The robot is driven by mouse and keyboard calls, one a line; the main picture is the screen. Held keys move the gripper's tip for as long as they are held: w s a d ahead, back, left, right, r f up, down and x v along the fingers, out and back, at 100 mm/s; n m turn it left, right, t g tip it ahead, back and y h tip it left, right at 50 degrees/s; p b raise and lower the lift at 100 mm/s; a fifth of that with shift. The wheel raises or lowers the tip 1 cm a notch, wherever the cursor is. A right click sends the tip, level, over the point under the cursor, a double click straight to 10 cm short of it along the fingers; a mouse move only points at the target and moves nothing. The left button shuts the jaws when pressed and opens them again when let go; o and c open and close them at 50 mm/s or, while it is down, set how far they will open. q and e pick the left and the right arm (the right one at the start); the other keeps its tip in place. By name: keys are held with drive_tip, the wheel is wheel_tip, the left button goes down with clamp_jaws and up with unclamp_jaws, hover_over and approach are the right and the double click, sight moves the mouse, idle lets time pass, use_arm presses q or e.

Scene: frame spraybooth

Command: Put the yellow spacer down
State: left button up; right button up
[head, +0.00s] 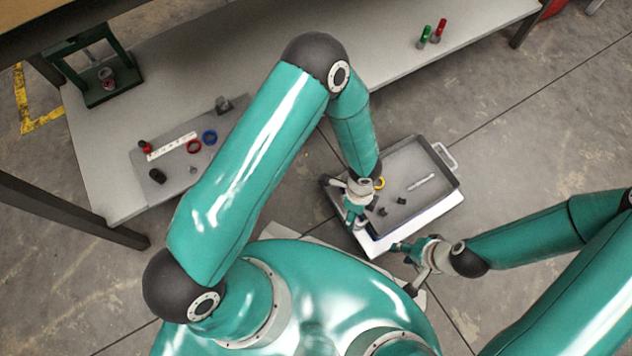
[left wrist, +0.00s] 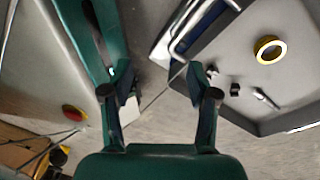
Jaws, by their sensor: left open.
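The yellow spacer (head: 379,184) is a ring lying flat on the floor of the grey tray (head: 448,172), near its left wall in the head view. The left wrist view shows the spacer (left wrist: 270,49) whole, at the upper right, outside the jaws. My left gripper (head: 346,203) is at the tray's left edge, close to the spacer but apart from it. In the left wrist view its fingers (left wrist: 160,84) are spread with nothing between them. My right gripper (head: 404,267) is outside the tray's front wall, its fingers apart and empty.
Small dark parts (head: 391,206) and a slim pale part (head: 421,182) lie in the tray. The long table (head: 407,38) behind carries a green press (head: 100,80), a mat with red and blue rings (head: 209,137), and green and red cylinders (head: 432,33).

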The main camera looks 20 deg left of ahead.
use_arm(q)
drive_tip(key=s+a+r+n+t+h, duration=0.1)
drive_tip(key=a+n, duration=0.3)
drive_tip(key=n, duration=0.6)
drive_tip(key=s+a+r+n+t+h, duration=0.1)
drive_tip(key=s+a+r+n+h, duration=0.1)
drive_tip(key=n, duration=0.9)
drive_tip(key=s+a+r, duration=0.1)
drive_tip(key=s+a, duration=0.1)
drive_tip(key=a, duration=0.1)
drive_tip(key=shift+s+a, duration=0.25)
drive_tip(key=shift+a, duration=0.05)
drive_tip(key=shift+r, duration=0.1)
